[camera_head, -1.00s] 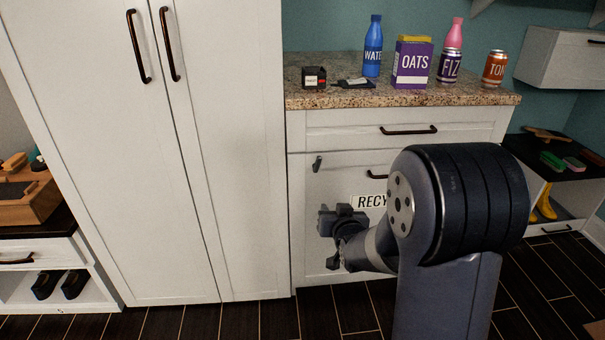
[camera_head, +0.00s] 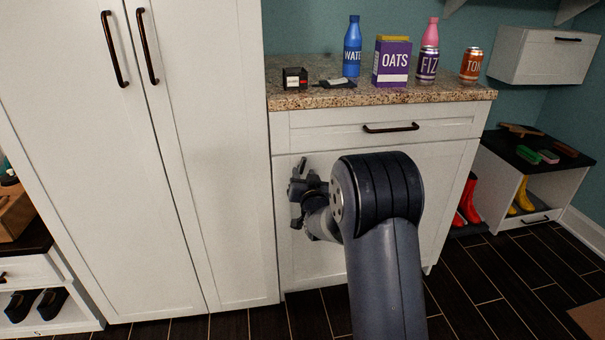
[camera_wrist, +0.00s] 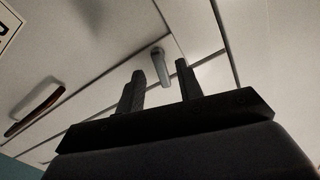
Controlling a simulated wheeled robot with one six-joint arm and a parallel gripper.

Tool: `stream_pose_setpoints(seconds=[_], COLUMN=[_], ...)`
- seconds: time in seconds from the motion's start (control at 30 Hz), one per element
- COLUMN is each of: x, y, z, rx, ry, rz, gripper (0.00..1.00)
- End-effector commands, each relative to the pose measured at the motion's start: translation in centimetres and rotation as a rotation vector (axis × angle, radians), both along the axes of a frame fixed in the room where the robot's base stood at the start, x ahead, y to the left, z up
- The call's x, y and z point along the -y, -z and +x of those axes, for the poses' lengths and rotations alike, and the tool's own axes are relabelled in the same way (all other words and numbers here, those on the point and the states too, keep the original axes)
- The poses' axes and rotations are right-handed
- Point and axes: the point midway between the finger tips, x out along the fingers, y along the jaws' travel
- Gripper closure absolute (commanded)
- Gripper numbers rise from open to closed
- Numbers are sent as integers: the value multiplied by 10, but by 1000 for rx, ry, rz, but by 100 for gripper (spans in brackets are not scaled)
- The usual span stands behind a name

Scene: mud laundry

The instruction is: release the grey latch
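The grey latch (camera_wrist: 157,56) is a small rounded lever on the white cabinet door, seen in the wrist view just beyond and between my fingertips. In the head view the latch (camera_head: 301,166) is at the door's upper left, partly lost against my dark gripper. My gripper (camera_head: 297,198) is in front of the door, just below the latch. In the wrist view my gripper (camera_wrist: 161,72) has its two fingers apart with nothing between them. I cannot tell whether they touch the latch.
The drawer handle (camera_head: 391,128) is above the door. The counter (camera_head: 430,92) holds a blue bottle (camera_head: 352,45), an oats box (camera_head: 391,62) and cans. A tall cabinet (camera_head: 215,150) stands left.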

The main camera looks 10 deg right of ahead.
Motion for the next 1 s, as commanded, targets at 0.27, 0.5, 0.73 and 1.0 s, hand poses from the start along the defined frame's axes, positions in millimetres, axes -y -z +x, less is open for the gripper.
stream_pose_setpoints(seconds=[0.27, 0.5, 0.73, 1.0], x=[0, 0, 0, 0], y=[0, 0, 0, 0], z=[23, 26, 26, 26], rx=[0, -1, -1, -1], ry=[0, 0, 0, 0], rz=[0, 0, 0, 0], gripper=[65, 65, 75, 97])
